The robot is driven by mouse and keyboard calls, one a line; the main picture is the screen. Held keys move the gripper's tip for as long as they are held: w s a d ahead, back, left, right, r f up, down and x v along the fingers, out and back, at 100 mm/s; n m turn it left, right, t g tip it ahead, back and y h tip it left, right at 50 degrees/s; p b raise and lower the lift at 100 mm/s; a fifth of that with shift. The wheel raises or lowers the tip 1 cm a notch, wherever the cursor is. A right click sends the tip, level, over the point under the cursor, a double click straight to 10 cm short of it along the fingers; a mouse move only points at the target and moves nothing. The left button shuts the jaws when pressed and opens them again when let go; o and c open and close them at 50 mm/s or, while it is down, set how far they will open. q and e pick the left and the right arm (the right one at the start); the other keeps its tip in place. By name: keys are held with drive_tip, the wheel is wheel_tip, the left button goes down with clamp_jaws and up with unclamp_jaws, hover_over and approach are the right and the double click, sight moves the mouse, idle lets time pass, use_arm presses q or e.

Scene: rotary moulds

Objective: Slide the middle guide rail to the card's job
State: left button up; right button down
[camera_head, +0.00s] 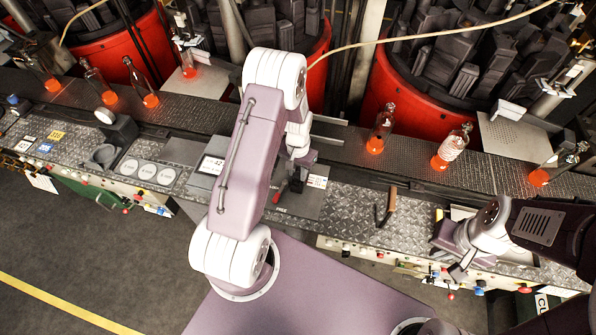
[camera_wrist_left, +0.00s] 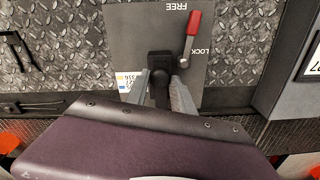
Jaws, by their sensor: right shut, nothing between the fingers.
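My left gripper (camera_head: 302,160) is over a grey plate (camera_wrist_left: 215,80) marked FREE and LOCK. In the left wrist view its fingers (camera_wrist_left: 162,84) stand on either side of a black post (camera_wrist_left: 160,65); whether they press on it I cannot tell. A red-handled lever (camera_wrist_left: 193,22) beside the post points toward FREE. A yellow, blue and white number label (camera_wrist_left: 130,83) lies by the fingers. A tilted screen card (camera_head: 212,165) stands left of my arm; its text is too small to read. My arm hides much of the guide rail (camera_head: 330,139). My right gripper (camera_head: 458,268) is shut and empty at the front edge.
A conveyor (camera_head: 335,150) carries several bottles with glowing orange bases (camera_head: 375,144). Red rotary moulds (camera_head: 420,98) stand behind it. Round pads (camera_head: 147,171) lie at the left.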

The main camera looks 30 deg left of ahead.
use_arm(q)
drive_tip(key=o, duration=0.3)
drive_tip(key=shift+w+r, duration=0.1)
drive_tip(key=shift+r, duration=0.05)
wheel_tip(320, 180, up, 8)
drive_tip(key=shift+f+b, duration=0.15)
drive_tip(key=shift+b, duration=1.05)
drive_tip(key=shift+r, duration=0.55)
